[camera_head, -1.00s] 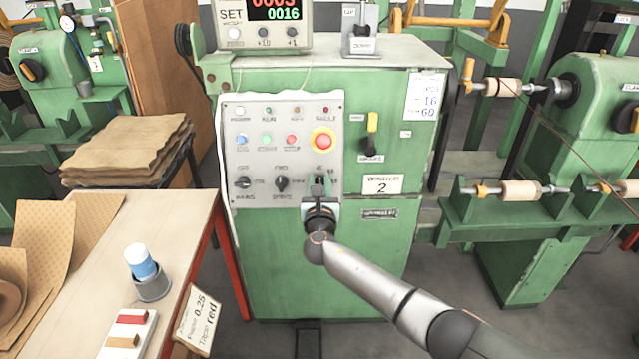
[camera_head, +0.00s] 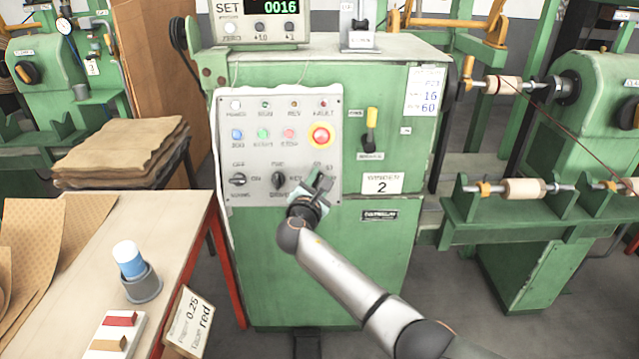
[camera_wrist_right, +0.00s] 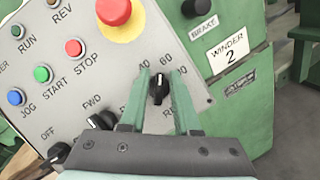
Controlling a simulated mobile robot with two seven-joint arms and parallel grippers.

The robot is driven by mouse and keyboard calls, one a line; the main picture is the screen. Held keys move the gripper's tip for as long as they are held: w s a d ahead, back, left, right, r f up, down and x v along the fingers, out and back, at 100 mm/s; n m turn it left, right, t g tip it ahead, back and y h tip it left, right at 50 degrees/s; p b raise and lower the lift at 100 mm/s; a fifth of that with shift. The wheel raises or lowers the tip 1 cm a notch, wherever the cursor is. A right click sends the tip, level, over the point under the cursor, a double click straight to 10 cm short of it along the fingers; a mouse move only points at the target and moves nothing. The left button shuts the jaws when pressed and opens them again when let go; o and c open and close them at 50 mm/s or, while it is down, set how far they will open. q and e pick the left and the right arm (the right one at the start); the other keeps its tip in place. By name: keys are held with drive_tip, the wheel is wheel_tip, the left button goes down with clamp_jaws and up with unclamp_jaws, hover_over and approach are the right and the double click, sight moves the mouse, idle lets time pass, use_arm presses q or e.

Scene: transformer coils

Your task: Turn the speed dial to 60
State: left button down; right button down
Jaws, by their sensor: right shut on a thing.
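The speed dial (camera_wrist_right: 159,88) is a small black knob at the lower right of the grey control panel (camera_head: 233,196). My right gripper (camera_wrist_right: 160,86) is shut on it, with one green finger on either side. In the head view the right gripper (camera_head: 318,184) leans to the right and hides most of the dial. In the right wrist view the numbers 60 and 80 show above and to the right of the dial, and another number is partly covered by the left finger. A pale mark shows on the knob's upper part; its exact reading is unclear. My left gripper is not in view.
Two other black knobs (camera_head: 238,180) (camera_head: 278,181) sit left of the dial. A red emergency button (camera_head: 321,136) on yellow is above it. A brake lever (camera_head: 371,130) is to the right. A table (camera_head: 190,225) stands at the left.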

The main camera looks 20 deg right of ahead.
drive_tip(key=shift+s+a+f+m, duration=0.1)
drive_tip(key=shift+a+f+m, duration=0.15)
drive_tip(key=shift+f+m, duration=0.35)
drive_tip(key=c, duration=0.9)
unclamp_jaws()
drive_tip(key=shift+r, duration=0.3)
drive_tip(key=v, duration=0.7)
drive_tip(key=shift+a+p, duration=0.2)
drive_tip(key=shift+p, duration=0.1)
drive_tip(key=shift+o, duration=0.3)
drive_tip(key=shift+s+r, duration=0.1)
